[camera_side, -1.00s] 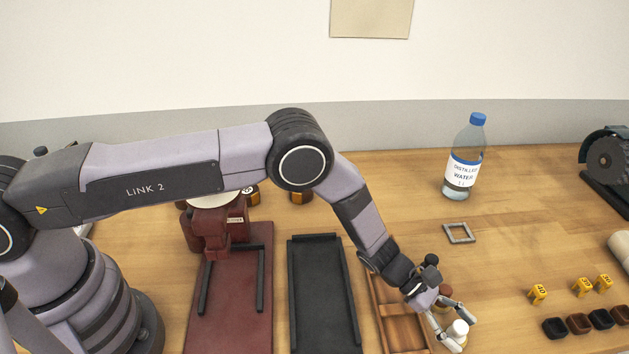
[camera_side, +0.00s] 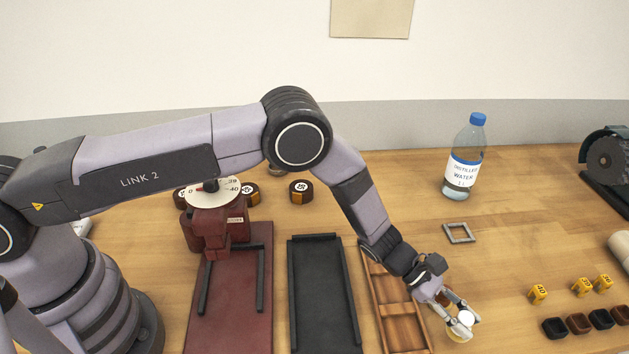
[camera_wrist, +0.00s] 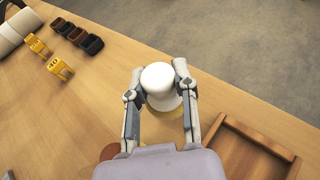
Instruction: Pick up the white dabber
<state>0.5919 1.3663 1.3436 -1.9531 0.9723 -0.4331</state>
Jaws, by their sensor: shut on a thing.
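The white dabber (camera_side: 467,318) has a white rounded top and a pale yellowish lower part, and it is held at the end of my gripper (camera_side: 461,321). In the wrist view the white dabber (camera_wrist: 158,78) sits between the two fingers of my gripper (camera_wrist: 160,75), which press on it from both sides. Whether its bottom is clear of the table is hard to tell. A brown round thing (camera_wrist: 116,151) is partly hidden by my gripper in the wrist view.
A wooden tray with compartments (camera_side: 402,308) lies just left of my gripper. A black tray (camera_side: 323,300) lies farther left. A grey square frame (camera_side: 459,233) and a water bottle (camera_side: 464,158) stand behind. Yellow markers (camera_side: 583,287) and dark blocks (camera_side: 578,324) lie right.

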